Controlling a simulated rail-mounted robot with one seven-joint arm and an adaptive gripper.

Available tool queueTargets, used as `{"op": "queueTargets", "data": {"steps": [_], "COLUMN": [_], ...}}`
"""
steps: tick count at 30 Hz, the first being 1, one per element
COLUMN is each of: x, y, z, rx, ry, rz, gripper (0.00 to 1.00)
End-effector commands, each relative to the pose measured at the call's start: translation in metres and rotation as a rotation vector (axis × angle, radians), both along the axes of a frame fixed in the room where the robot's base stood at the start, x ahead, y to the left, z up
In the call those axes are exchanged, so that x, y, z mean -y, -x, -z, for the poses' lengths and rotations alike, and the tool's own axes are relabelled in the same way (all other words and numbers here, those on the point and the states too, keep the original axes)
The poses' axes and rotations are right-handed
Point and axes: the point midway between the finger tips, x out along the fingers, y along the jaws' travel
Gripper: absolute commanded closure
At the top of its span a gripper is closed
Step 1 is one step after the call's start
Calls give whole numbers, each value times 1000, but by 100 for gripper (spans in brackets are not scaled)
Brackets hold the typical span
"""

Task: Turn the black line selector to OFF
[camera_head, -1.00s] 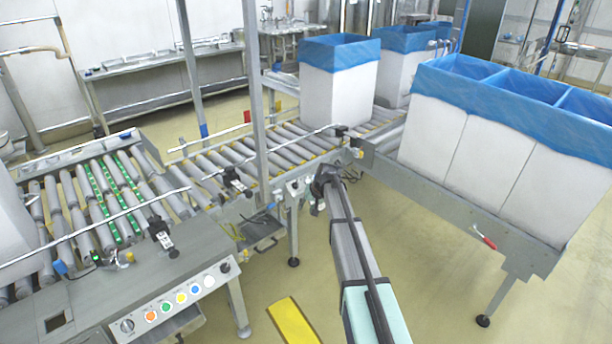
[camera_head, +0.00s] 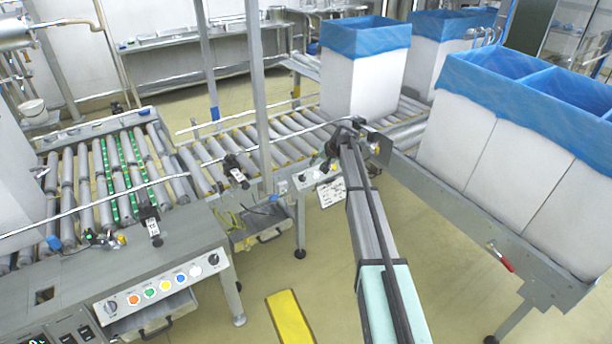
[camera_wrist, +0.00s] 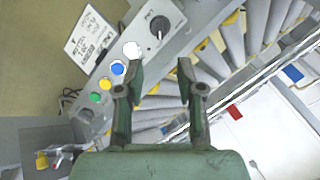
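A black selector knob (camera_wrist: 159,24) sits on a grey control panel (camera_wrist: 182,12) at the top of the wrist view. A white button (camera_wrist: 132,49), a blue one (camera_wrist: 117,68) and others run down-left from it. My gripper (camera_wrist: 160,72) is open and empty, its two fingers apart. The knob shows beyond the gap between the fingertips, with no visible contact. In the head view my gripper (camera_head: 337,148) is over the right end of this small panel (camera_head: 314,175), and the knob is hidden there. The knob's exact setting cannot be read.
A white sign (camera_head: 332,192) hangs below the panel. Roller conveyors (camera_head: 220,155) run behind it. Blue-lined boxes (camera_head: 365,75) stand on the right-hand line. A front-left console (camera_head: 165,285) has its own knobs and coloured buttons. A yellow strip (camera_head: 290,318) lies on open floor.

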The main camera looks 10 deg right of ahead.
Motion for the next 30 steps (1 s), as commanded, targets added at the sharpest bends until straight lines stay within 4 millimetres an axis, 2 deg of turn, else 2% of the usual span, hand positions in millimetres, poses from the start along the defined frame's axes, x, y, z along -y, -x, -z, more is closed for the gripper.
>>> {"op": "queueTargets", "data": {"steps": [3,15,22,30], "x": [-9,-35,-43,-45], "y": [-14,-48,-58,-59], "z": [20,82,100,105], "rx": [-2,-2,-1,0], "ry": [0,0,0,0], "rz": [-1,-1,-1,-1], "gripper": [62,62,62,62]}}
